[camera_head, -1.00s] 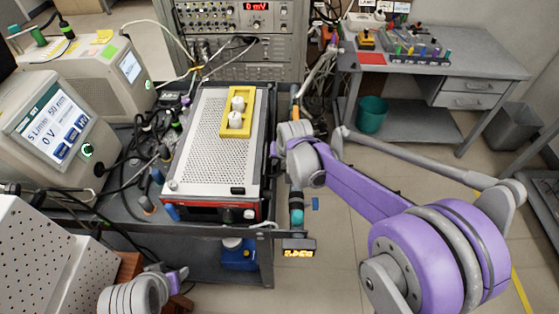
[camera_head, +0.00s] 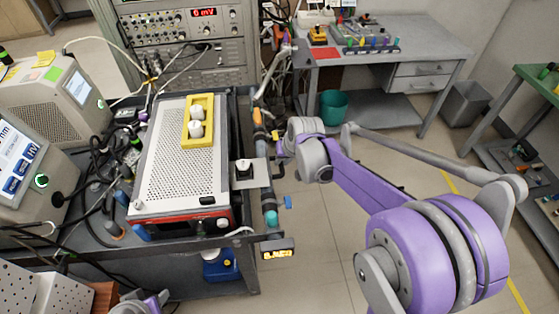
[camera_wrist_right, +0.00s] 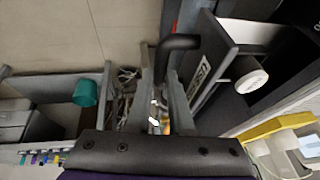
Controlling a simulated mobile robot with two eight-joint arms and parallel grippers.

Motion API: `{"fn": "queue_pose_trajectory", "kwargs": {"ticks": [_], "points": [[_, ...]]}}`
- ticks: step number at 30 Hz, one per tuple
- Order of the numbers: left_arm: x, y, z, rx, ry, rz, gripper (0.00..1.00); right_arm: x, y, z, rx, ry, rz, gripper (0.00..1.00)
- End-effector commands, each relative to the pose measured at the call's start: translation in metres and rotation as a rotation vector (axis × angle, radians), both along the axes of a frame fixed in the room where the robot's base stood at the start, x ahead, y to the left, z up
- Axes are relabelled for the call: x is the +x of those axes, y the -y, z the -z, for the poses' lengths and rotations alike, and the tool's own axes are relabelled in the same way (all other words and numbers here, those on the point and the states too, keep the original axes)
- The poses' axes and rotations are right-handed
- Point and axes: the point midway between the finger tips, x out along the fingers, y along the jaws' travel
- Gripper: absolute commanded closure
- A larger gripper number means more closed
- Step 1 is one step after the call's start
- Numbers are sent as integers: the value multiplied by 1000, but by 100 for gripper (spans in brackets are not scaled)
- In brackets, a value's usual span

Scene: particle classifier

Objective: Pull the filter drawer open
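The filter drawer (camera_head: 249,180) sticks out from the right side of the perforated grey box in the head view. A dark item with a white top sits in it. In the right wrist view the drawer's front panel (camera_wrist_right: 213,62) carries a label, and a white round cap shows inside. Its black bent handle (camera_wrist_right: 180,43) lies between the fingertips of my right gripper (camera_wrist_right: 160,78), which look closed on it. In the head view this gripper (camera_head: 281,153) is at the drawer's outer end, partly hidden by its wrist. Only a piece of my left arm shows at the bottom edge; its fingers cannot be made out.
A yellow tray (camera_head: 187,140) with two white cups lies on the perforated box (camera_head: 160,160). A desk (camera_head: 400,72) and a teal bin (camera_head: 333,107) stand behind.

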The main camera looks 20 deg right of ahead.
Motion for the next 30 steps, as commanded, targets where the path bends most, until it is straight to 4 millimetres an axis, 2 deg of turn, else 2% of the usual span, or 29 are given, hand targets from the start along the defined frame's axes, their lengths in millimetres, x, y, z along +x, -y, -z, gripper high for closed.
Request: {"fn": "queue_pose_trajectory", "kwargs": {"ticks": [1, 4, 5, 16, 30], "points": [[0, 0, 0, 0, 0, 0, 50, 1, 0, 0, 1, 1, 0, 72], [0, 0, 0, 0, 0, 0, 50, 1, 0, 0, 1, 1, 0, 54], [0, 0, 0, 0, 0, 0, 50, 1, 0, 0, 1, 1, 0, 50], [0, 0, -1, 0, 0, 0, 50, -2, 0, -6, 1, 0, 0, 50], [3, 0, -10, 0, 5, 0, 50, -37, 5, -84, 0, 1, 1, 50]]}}
